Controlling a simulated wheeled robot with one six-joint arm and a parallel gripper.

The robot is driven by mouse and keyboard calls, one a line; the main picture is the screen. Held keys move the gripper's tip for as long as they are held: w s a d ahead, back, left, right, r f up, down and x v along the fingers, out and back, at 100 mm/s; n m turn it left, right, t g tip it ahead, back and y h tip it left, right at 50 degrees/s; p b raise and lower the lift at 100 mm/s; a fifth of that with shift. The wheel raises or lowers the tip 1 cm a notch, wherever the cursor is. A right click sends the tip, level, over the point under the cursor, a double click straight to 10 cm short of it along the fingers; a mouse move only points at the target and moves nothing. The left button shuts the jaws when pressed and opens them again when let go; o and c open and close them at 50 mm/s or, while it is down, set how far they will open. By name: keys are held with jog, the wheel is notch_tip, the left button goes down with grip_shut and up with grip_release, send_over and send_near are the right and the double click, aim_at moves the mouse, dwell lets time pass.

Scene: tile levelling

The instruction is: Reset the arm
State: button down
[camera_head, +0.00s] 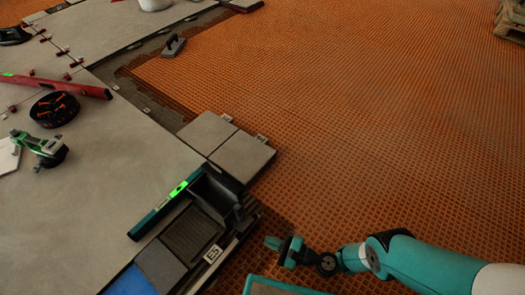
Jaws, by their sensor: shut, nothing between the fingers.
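My gripper (279,246) is at the end of my teal and white arm, which reaches in from the lower right. It is shut and empty, over the orange mesh floor (380,130). A black rack of trays (236,190) stands just left of it, a short gap apart. The gripper touches nothing that I can make out.
A green spirit level (157,210) lies beside the rack. Two grey tiles (240,155) lie behind it. On the pale tiled floor (110,170) at left are a red level (60,87), a black round container (54,109) and a green tool (42,150).

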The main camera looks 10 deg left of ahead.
jog(key=w+a+r+n+g+h+p, duration=0.1)
jog(key=w+a+r+n+g+p, duration=0.3)
jog(key=w+r, duration=0.7)
jog(key=w+a+r+n+h+b, duration=0.15)
jog(key=w+r+n, duration=0.6)
jog(key=r, duration=0.75)
notch_tip(320, 180, up, 14)
jog(key=w+d+n+h+p, duration=0.2)
jog(key=n+h, duration=0.1)
jog(key=s+d+r+n+h+p, duration=0.15)
jog(key=s+d+r, duration=0.3)
jog(key=r, duration=0.55)
jog(key=s+d+r+n+h+p, duration=0.1)
jog(key=s+d+r+n+h, duration=0.2)
jog(key=d+r, duration=0.45)
jog(key=s+d+r+n+h+p, duration=0.1)
jog(key=s+d+r, duration=0.4)
jog(key=s, duration=0.4)
jog(key=s+d+r+n+h+p, duration=0.1)
jog(key=s+d+r+h, duration=0.1)
jog(key=s+d+r, duration=0.5)
notch_tip(320, 180, up, 35)
jog(key=s+a+p, duration=0.1)
jog(key=p, duration=3.7)
jog(key=shift+s+t, duration=0.3)
jog(key=shift+t, duration=0.1)
